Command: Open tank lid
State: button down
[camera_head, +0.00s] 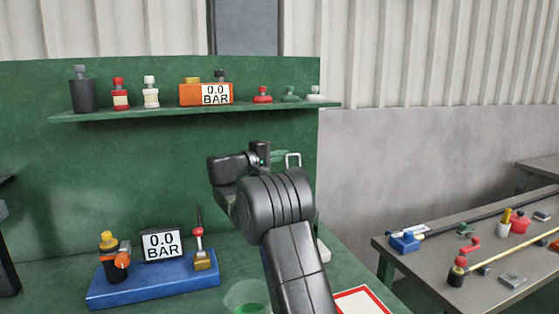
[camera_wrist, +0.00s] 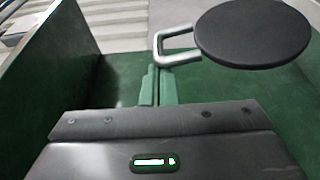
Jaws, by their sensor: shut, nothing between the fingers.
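A dark round disc (camera_wrist: 253,34), which looks like the tank lid, shows at the upper right in the wrist view. A pale metal loop handle (camera_wrist: 172,60) sticks out from its left side. The handle also shows in the head view (camera_head: 294,155), just right of my wrist. My gripper (camera_wrist: 152,78) has its green fingers shut together and empty. In the wrist view the fingertips are just below and left of the handle; I cannot tell whether they touch it. The tank body is hidden behind my arm in the head view.
A blue base (camera_head: 150,289) with a gauge display (camera_head: 161,245), bottle and lever stands left on the green bench. A green cup (camera_head: 246,295) is close by my arm. A shelf (camera_head: 190,112) of bottles and caps hangs above. A grey table (camera_head: 420,268) with parts is right.

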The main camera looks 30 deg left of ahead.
jog(key=shift+s+d+r+m+t+b, duration=0.15)
jog(key=shift+s+d+m+b, duration=0.35)
jog(key=shift+b, duration=0.7)
jog(key=shift+s+d+r+m+t+b, duration=0.15)
jog(key=shift+s+d+m+b, duration=0.3)
jog(key=shift+b, duration=0.7)
jog(key=shift+w, duration=0.15)
jog(key=shift+w, duration=0.1)
